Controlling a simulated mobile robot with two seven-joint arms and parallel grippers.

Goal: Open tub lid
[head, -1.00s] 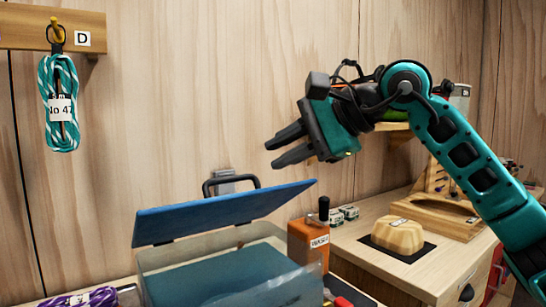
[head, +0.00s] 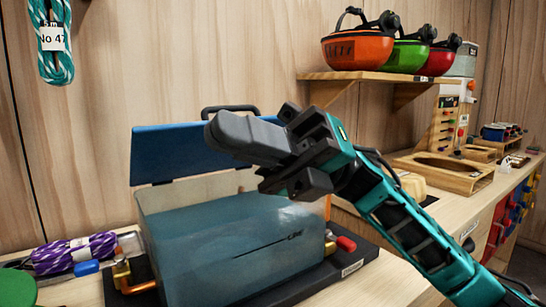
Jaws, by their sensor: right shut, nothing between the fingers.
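The tub (head: 225,255) is a translucent blue-grey box on a dark base on the bench. Its blue lid (head: 165,150) is raised at the back and stands steeply tilted, with a black handle (head: 228,110) at its upper edge. The tub's top is uncovered. My right gripper (head: 218,132) is shut and empty, pointing left in front of the lid's right part, which it hides. I cannot tell whether it touches the lid. A brass latch with an orange handle (head: 132,287) is at the tub's left, and a red-handled latch (head: 345,243) at its right. My left gripper is not in view.
A purple rope coil (head: 75,252) lies left of the tub. A teal rope (head: 55,50) hangs on the wall. Helmets, including an orange one (head: 357,48), sit on a shelf (head: 375,77) at upper right. A wooden tray (head: 445,172) stands on the right bench.

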